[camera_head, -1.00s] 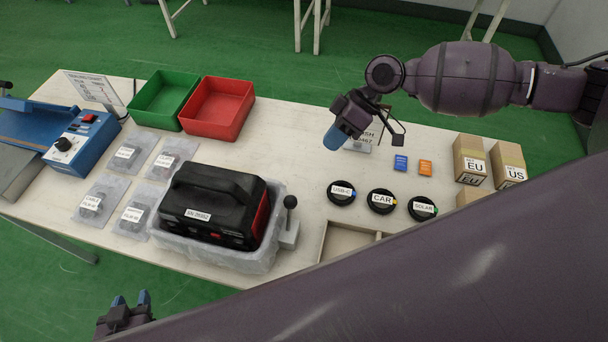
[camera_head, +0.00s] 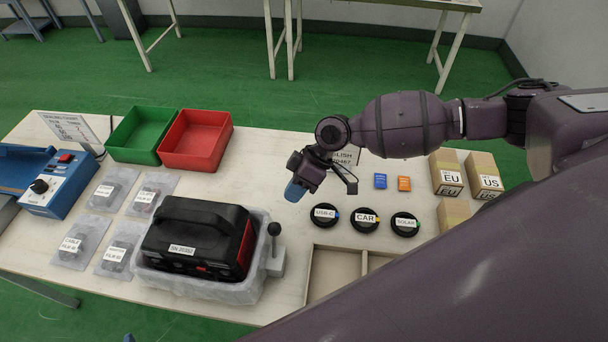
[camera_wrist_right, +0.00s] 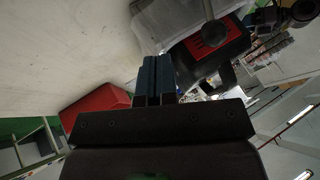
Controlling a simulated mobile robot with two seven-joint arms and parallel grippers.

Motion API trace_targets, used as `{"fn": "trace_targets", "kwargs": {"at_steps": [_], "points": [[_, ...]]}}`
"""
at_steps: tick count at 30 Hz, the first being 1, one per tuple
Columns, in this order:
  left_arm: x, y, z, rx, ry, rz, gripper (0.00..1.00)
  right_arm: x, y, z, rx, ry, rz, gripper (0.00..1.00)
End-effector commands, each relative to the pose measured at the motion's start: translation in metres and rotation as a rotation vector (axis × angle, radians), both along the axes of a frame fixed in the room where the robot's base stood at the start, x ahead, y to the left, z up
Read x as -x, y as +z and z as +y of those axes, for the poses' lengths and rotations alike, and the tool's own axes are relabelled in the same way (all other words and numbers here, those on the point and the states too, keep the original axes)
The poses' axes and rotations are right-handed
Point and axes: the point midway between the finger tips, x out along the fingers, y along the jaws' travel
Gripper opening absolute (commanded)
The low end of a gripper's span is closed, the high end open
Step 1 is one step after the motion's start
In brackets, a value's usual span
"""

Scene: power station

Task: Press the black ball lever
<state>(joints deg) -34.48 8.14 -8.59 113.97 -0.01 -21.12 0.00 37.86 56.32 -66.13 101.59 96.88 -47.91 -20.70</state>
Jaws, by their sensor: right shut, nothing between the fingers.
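The black ball lever (camera_head: 274,229) stands upright on a light grey base, just right of the black power station (camera_head: 200,238). In the right wrist view the ball (camera_wrist_right: 213,33) shows above and right of the fingers, in front of the power station's red end. My right gripper (camera_head: 295,191) is shut and empty, with blue fingertips pointing down. It is above and slightly right of the lever in the head view, apart from it. Its fingers show together in the wrist view (camera_wrist_right: 157,80). Only a bit of my left gripper (camera_head: 128,338) shows at the bottom edge.
The power station sits in a grey padded tray (camera_head: 190,287). Black pucks, including USB-C (camera_head: 325,213), lie right of the lever. A wooden divided box (camera_head: 335,272) is close on the lever's right. Red (camera_head: 196,141) and green bins stand behind.

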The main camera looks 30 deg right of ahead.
Motion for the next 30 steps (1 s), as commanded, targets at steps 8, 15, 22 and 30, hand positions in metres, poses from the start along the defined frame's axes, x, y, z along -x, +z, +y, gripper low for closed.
{"fn": "trace_targets", "kwargs": {"at_steps": [8, 15, 22, 30], "points": [[-0.002, 0.014, 0.0, 0.001, -0.001, -0.006, 0.43, 0.018, -0.012, 0.028, -0.001, 0.002, 0.001, 0.0], [0.001, 0.015, 0.0, 0.0, 0.0, 0.001, 0.43, 0.03, -0.011, 0.04, 0.0, -0.001, 0.002, 0.0], [0.005, 0.012, 0.001, 0.001, 0.003, 0.01, 0.43, 0.032, -0.012, 0.041, -0.001, 0.0, 0.001, 0.0], [0.005, 0.012, 0.001, 0.001, 0.003, 0.01, 0.43, 0.03, -0.012, 0.041, 0.001, -0.001, -0.001, 0.0]]}}
